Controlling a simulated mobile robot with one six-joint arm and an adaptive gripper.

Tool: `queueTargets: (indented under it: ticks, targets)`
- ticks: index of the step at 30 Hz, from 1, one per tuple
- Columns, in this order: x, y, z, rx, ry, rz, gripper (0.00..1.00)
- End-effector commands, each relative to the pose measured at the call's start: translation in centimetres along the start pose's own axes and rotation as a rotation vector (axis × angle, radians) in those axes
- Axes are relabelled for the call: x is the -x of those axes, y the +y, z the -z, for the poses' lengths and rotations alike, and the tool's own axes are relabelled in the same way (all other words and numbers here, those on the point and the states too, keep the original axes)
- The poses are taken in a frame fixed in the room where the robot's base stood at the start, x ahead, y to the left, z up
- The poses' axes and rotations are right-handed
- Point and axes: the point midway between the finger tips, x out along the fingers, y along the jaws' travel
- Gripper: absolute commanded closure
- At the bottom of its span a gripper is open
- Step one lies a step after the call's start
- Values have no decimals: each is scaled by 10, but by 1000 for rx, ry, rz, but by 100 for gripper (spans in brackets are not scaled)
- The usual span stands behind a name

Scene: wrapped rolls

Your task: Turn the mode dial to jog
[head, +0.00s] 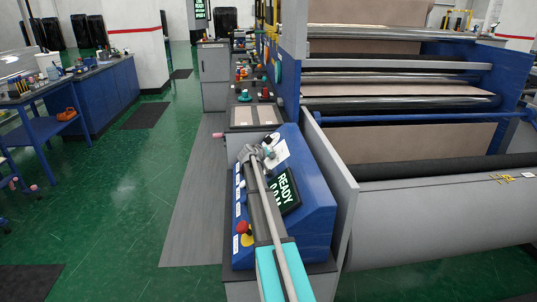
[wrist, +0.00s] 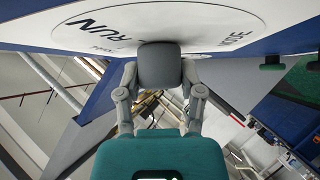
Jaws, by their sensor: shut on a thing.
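The mode dial's white round plate (head: 278,154) is on the far end of the blue sloped console (head: 316,205) in the head view. In the wrist view the plate (wrist: 190,22) fills the top, with "RUN" at left and "MODE" at right; other lettering is partly covered. My gripper (head: 257,153) is at the plate. In the wrist view its two fingers (wrist: 160,75) close in around a grey block right against the plate, and it is shut on the mode dial. The dial's pointer and the jog mark cannot be made out.
A display (head: 284,190) reading "READY" is beside my arm on the console. A red stop button (head: 243,227) is on the console's near left. A grey side panel (head: 330,185) and large rollers stand to the right. Green floor is open at left.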

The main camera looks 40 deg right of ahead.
Motion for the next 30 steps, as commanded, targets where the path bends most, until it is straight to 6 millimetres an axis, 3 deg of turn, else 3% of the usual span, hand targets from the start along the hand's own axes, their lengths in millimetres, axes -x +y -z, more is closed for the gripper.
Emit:
queueTargets:
  ticks: [2,3,8,30]
  targets:
    - [-2,0,3,1,6,0,98]
    - [-2,0,3,1,6,0,47]
    - [-1,0,2,0,4,0,17]
    - [5,-2,0,-4,-4,5,15]
